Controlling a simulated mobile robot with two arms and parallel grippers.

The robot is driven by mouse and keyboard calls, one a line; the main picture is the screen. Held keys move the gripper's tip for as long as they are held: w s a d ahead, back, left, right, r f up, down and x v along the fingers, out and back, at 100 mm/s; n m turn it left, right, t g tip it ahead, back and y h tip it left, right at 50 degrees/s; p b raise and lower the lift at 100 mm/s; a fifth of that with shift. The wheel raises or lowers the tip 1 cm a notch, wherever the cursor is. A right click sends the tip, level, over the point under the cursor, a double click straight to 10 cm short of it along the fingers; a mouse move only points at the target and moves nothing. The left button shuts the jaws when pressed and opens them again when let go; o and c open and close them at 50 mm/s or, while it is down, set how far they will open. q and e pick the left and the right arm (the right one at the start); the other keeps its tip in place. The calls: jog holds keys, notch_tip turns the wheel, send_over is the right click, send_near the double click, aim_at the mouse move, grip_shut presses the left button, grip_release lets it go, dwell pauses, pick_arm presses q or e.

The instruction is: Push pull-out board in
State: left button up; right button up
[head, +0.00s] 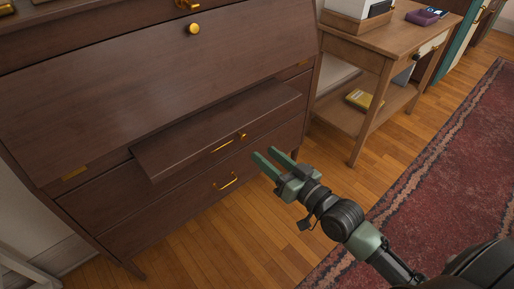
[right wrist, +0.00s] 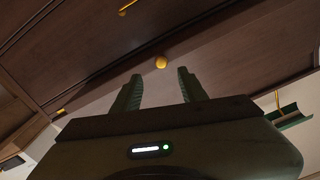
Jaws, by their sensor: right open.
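The pull-out board (head: 215,120) is a dark brown wooden slab that sticks out from the front of the bureau (head: 120,75), below its slanted lid. A small brass knob (head: 243,135) sits on the board's front edge. My right gripper (head: 266,157) is open and empty, in front of the board and apart from it, a little to the lower right of the knob. In the right wrist view a round brass knob (right wrist: 160,62) shows beyond and between the two open fingertips (right wrist: 160,78). My left gripper is not in view.
Below the board are drawers with brass bar handles (head: 227,182). A wooden side table (head: 375,45) with a low shelf stands to the right. A red patterned rug (head: 440,150) lies at the right. The wooden floor (head: 225,245) before the bureau is clear.

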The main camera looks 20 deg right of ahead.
aim_at(245, 138)
jog(key=x, duration=0.7)
jog(key=shift+w+a+b, duration=0.2)
jog(key=shift+w+b, duration=0.05)
jog(key=shift+b, duration=0.05)
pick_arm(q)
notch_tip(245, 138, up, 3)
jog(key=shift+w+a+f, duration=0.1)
pick_arm(e)
grip_shut()
dwell(0.8)
